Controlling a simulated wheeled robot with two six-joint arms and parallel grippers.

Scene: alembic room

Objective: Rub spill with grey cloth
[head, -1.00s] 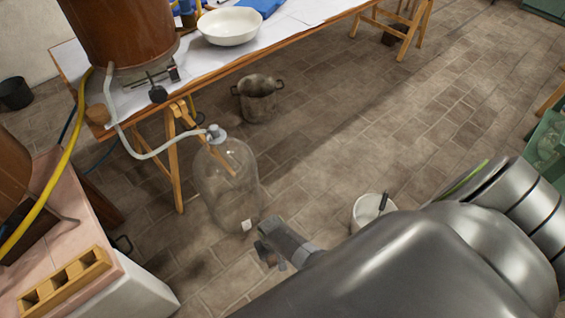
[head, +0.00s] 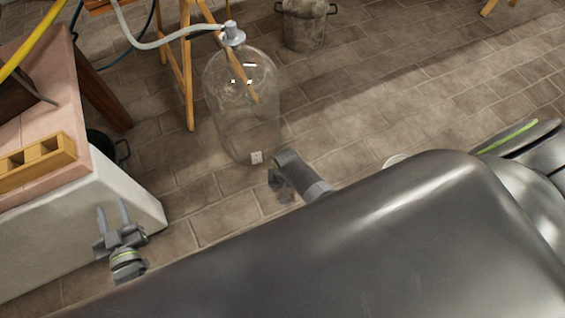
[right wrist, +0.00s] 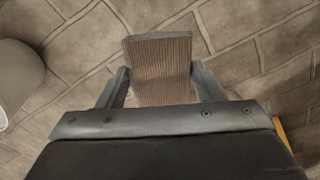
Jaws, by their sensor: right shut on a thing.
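My left gripper (head: 112,204) is open and empty at the lower left, in front of the white block. I cannot make out a spill in either view.
A large clear glass jar (head: 240,110) with a hose stands on the tiled floor. A metal pot (head: 304,28) stands behind it. A white block with a pink top (head: 55,120) is at left. A pale container (right wrist: 18,80) shows at the wrist view's left. Floor at right is open.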

